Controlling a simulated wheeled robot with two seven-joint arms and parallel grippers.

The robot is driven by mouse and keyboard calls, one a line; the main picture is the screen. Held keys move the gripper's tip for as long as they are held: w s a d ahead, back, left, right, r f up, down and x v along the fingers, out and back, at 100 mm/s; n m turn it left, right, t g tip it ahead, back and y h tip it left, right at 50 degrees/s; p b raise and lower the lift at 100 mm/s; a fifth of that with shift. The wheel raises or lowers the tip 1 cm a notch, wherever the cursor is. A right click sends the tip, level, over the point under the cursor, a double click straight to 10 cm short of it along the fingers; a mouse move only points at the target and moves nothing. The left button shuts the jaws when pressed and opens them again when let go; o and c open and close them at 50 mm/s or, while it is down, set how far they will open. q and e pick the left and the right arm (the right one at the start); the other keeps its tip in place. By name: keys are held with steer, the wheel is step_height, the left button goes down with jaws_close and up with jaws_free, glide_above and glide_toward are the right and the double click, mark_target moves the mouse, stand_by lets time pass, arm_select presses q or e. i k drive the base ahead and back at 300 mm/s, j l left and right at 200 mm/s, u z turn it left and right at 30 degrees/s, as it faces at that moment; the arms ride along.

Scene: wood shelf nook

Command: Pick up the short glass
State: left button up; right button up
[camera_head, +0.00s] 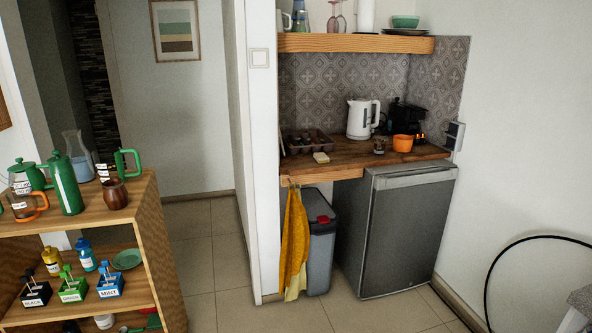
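A small short glass (379,146) stands on the wooden counter (345,163) in the nook, in front of the white kettle (360,118) and left of an orange bowl (403,143). It is small in the view, and I cannot tell whether it holds anything. Neither of my grippers shows in the head view, and nothing is seen touching the glass.
A dark fridge (400,235) and a grey bin (320,250) stand below the counter; a yellow towel (294,240) hangs beside the bin. A wooden shelf unit (140,205) with pots and bottles stands at left. Tiled floor (215,250) is open between. A black cable (500,250) curves at right.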

mark_target(380, 142)
steer(key=i, duration=2.95)
steer(key=z, duration=0.4)
